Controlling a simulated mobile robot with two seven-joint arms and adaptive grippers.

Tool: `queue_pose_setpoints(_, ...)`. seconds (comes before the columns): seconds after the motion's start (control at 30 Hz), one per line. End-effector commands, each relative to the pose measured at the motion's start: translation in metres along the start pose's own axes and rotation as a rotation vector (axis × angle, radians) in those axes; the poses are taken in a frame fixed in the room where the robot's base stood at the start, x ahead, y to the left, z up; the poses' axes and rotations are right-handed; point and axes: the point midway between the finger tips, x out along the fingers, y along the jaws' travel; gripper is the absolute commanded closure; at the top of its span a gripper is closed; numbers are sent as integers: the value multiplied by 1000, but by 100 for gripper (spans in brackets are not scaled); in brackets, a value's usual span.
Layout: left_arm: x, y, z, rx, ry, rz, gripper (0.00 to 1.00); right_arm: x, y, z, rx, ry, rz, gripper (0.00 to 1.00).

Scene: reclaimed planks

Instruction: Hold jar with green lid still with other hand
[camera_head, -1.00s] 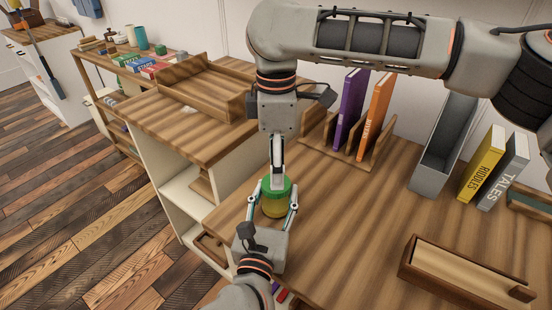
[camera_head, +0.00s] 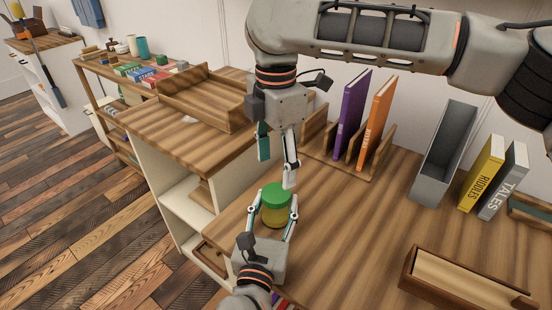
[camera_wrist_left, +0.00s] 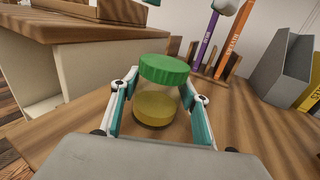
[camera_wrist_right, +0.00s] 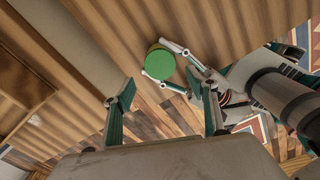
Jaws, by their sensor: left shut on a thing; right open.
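The jar with the green lid (camera_head: 275,206) stands upright on the wooden counter near its left edge. Its green lid (camera_wrist_left: 164,69) sits on top, and yellowish contents (camera_wrist_left: 155,108) show through the clear side. My left gripper (camera_head: 277,222) is shut on the jar's body from the front, one finger on each side, below the lid. My right gripper (camera_head: 277,165) is above and behind the jar, fingers pointing down, spread and empty, apart from the lid. In the right wrist view the green lid (camera_wrist_right: 160,65) lies beyond its open fingers (camera_wrist_right: 166,108).
A wooden rack holds a purple book (camera_head: 350,115) and an orange book (camera_head: 377,122) behind the jar. A grey bin (camera_head: 443,150), a yellow book (camera_head: 482,172) and a grey book (camera_head: 505,182) stand right. A wooden box (camera_head: 465,280) lies front right. The counter's middle is clear.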

Motion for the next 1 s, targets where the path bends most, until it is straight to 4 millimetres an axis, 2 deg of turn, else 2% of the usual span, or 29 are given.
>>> queue_pose_setpoints(0.3,0,0,0,0,-1,0,100,46,-1,0,1,0,-3,42)
queue_pose_setpoints(0.5,0,0,0,0,-1,0,100,67,-1,0,0,0,-2,42)
queue_pose_setpoints(0.9,0,0,0,0,-1,0,100,74,0,0,0,-1,0,42)
queue_pose_setpoints(0.93,0,0,0,0,-1,0,100,74,0,0,0,-1,0,45)
queue_pose_setpoints(1.0,0,0,0,0,-1,0,100,74,0,0,0,-1,0,63)
